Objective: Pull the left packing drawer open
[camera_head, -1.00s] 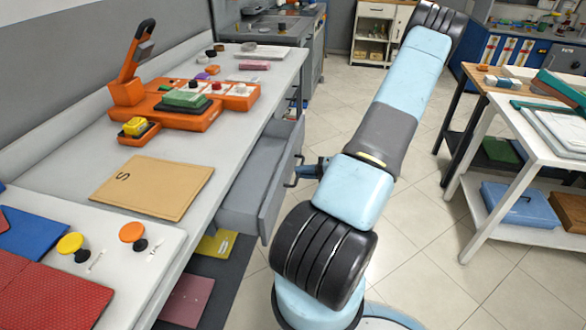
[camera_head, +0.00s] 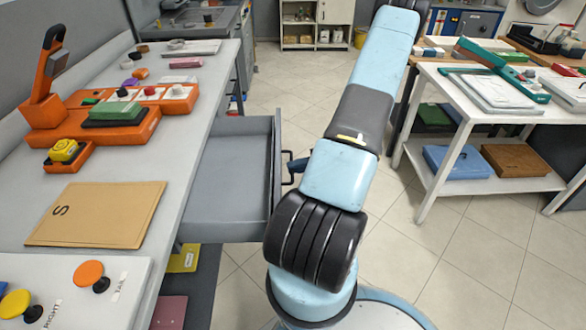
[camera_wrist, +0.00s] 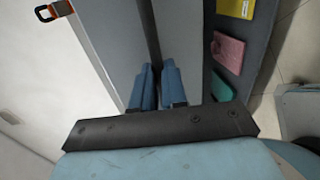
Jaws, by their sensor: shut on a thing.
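The grey packing drawer (camera_head: 232,170) stands well out from under the light worktop in the head view, and its inside looks empty. Its dark bar handle (camera_head: 289,180) is on the front panel, facing right. My gripper (camera_head: 296,164) is at this handle, mostly hidden by my arm in the head view. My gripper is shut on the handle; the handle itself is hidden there.
An orange press (camera_head: 100,118) and a tan envelope (camera_head: 98,215) lie on the worktop (camera_head: 190,130). A yellow item (camera_head: 184,258) lies below the drawer. A white shelf table (camera_head: 400,150) stands at right. Tiled floor between is clear.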

